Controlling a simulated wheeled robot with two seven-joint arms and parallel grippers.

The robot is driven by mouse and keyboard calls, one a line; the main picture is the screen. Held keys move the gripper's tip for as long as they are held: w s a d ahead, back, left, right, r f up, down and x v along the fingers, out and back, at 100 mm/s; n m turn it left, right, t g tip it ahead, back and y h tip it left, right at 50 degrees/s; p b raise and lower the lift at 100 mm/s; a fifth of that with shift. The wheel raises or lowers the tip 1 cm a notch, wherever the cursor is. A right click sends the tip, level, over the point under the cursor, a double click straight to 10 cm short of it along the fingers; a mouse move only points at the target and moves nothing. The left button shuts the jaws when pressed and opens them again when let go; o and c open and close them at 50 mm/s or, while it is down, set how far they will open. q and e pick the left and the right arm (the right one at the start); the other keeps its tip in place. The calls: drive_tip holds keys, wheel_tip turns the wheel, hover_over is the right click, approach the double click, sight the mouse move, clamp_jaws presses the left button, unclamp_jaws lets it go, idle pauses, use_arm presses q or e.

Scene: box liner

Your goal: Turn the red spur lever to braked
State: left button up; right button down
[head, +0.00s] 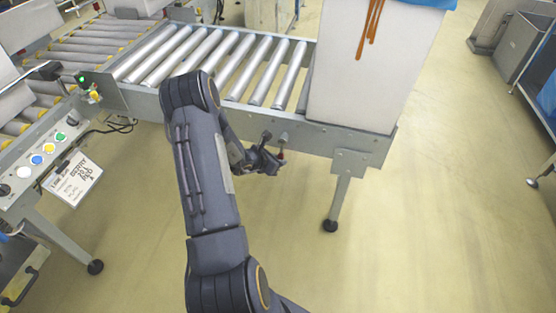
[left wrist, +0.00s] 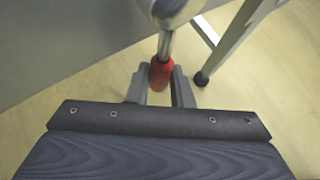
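The red spur lever hangs below its silver pivot on the conveyor's side rail. Its red grip (head: 281,155) shows small at my gripper in the head view. In the left wrist view the red grip (left wrist: 161,74) hangs from a metal rod, pointing down. My left gripper (head: 272,161) is at the lever below the rail. Lever position markings cannot be read. My right gripper is not in view.
The roller conveyor (head: 215,62) runs above the lever, with a large white box (head: 362,75) on its right end. A conveyor leg (head: 340,190) stands right of the lever. A button panel (head: 45,155) is at left. The floor below is clear.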

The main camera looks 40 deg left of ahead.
use_arm(q)
drive_tip(key=shift+o, duration=0.9)
drive_tip(key=p+v, duration=0.2)
drive_tip(key=v, duration=0.6)
drive_tip(key=shift+f, duration=0.1)
